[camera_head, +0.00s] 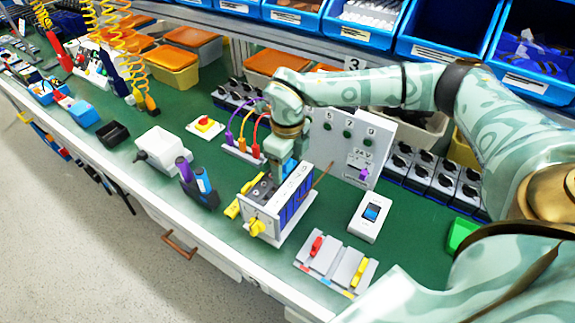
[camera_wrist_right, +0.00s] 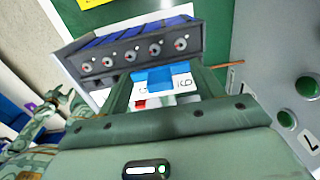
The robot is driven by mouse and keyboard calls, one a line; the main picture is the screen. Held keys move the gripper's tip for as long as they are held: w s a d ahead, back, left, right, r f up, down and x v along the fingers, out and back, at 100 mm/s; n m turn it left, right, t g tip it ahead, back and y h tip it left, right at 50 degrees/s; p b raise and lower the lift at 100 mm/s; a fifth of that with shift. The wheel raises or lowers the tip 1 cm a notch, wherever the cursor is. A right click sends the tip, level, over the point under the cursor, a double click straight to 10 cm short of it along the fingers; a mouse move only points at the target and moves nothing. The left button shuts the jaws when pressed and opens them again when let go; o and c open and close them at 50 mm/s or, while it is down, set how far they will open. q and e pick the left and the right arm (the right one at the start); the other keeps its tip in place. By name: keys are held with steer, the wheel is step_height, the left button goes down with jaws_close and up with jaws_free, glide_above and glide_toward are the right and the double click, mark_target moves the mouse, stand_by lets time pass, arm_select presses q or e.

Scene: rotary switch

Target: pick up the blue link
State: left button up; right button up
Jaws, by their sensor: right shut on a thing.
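The blue link (camera_wrist_right: 153,78) shows in the right wrist view as a small blue piece between my fingers. My right gripper (camera_wrist_right: 165,85) is shut on it, above a white block with printed marks.
A grey panel (camera_head: 345,140) with green buttons stands close behind the gripper. Plugs with coloured cables (camera_head: 243,150) stand to the left. A black and blue tool holder (camera_head: 197,185), a white meter (camera_head: 370,217) and a switch pair (camera_head: 335,262) surround the device. Green bench shows between them.

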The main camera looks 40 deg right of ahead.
steer(key=shift+r, duration=0.55)
steer(key=r, duration=0.2)
steer(key=r+p, duration=0.1)
steer(key=shift+a, duration=0.25)
steer(key=s+a+r+p, duration=0.1)
steer(key=a+r+p, duration=0.3)
steer(key=a+r, duration=0.8)
steer(key=shift+s+a, duration=0.2)
steer(key=shift+a, duration=0.55)
